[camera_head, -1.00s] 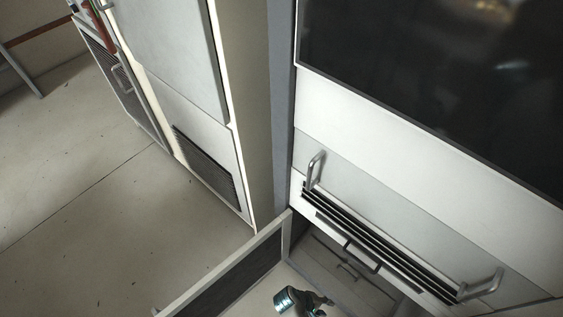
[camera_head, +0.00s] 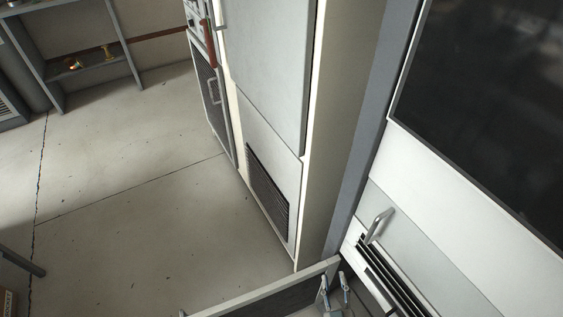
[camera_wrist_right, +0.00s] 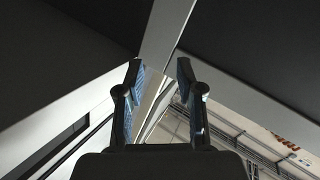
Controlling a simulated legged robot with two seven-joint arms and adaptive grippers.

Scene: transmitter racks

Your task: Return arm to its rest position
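My right gripper (camera_head: 335,277) shows at the bottom edge of the head view, by the low open panel (camera_head: 280,298) and the rack front. Its two fingers are apart and point upward in the picture. In the right wrist view the two fingers of this gripper (camera_wrist_right: 160,68) stand apart with nothing between them. Most of the right arm is out of view. My left gripper is in neither view.
A rack with a dark screen (camera_head: 490,110) and a metal handle (camera_head: 377,225) stands close on the right. Another pale cabinet (camera_head: 265,70) stands left of it. A grey shelf unit (camera_head: 128,62) is far left. The floor (camera_head: 140,215) between is mostly clear.

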